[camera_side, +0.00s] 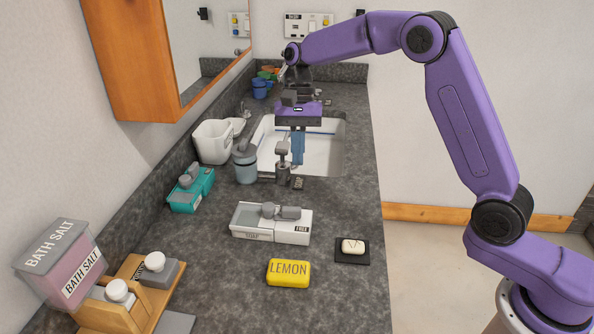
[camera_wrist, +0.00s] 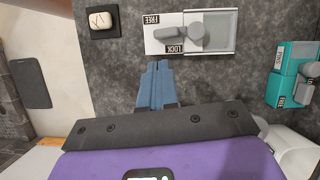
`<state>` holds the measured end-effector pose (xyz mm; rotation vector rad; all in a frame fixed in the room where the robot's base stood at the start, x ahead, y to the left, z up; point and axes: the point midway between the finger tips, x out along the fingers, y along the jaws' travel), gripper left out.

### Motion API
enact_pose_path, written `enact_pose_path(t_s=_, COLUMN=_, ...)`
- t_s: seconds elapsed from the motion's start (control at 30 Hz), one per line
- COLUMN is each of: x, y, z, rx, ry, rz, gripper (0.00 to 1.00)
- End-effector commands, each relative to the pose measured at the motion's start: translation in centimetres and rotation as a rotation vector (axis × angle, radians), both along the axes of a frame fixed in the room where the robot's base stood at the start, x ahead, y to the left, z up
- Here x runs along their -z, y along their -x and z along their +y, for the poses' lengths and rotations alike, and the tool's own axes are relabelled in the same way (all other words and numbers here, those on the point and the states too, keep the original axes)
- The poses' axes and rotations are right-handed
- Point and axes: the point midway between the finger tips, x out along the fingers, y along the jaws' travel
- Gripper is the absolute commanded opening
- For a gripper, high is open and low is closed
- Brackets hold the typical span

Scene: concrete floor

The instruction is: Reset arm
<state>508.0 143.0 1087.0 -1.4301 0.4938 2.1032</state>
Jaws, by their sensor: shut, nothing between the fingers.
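My gripper (camera_side: 298,148) hangs over the sink, at the end of my purple arm, with its blue fingers pointing down. In the wrist view its fingers (camera_wrist: 156,86) are together and hold nothing. A white box with a grey knob (camera_side: 270,223) lies on the counter, nearer the side camera than my gripper; it also shows at the top of the wrist view (camera_wrist: 222,30). The fingertips are apart from it.
The counter (camera_side: 340,215) holds a yellow LEMON box (camera_side: 288,273), soap on a dark pad (camera_side: 352,251), a teal box (camera_side: 191,188), a white container (camera_side: 212,141) and a grey-blue dispenser (camera_side: 245,165). A white sink (camera_side: 325,155) lies below my gripper. An orange-framed mirror cabinet (camera_side: 130,60) hangs left.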

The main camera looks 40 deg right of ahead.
Motion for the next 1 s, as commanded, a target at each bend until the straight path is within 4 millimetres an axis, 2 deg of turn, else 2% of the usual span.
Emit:
enact_pose_path(t_s=0.13, x=-0.8, y=-0.3, z=-0.3, rx=0.002, ry=0.000, rz=-0.001, gripper=0.00)
enact_pose_path(t_s=0.57, x=-0.9, y=0.0, z=-0.2, rx=-0.014, ry=0.001, rz=-0.006, gripper=0.00)
enact_pose_path(t_s=0.77, x=-1.5, y=2.5, z=0.7, rx=-0.158, ry=0.003, rz=-0.049, gripper=0.00)
enact_pose_path(t_s=1.0, x=-2.0, y=7.6, z=1.3, rx=-0.423, ry=0.002, rz=-0.127, gripper=0.00)
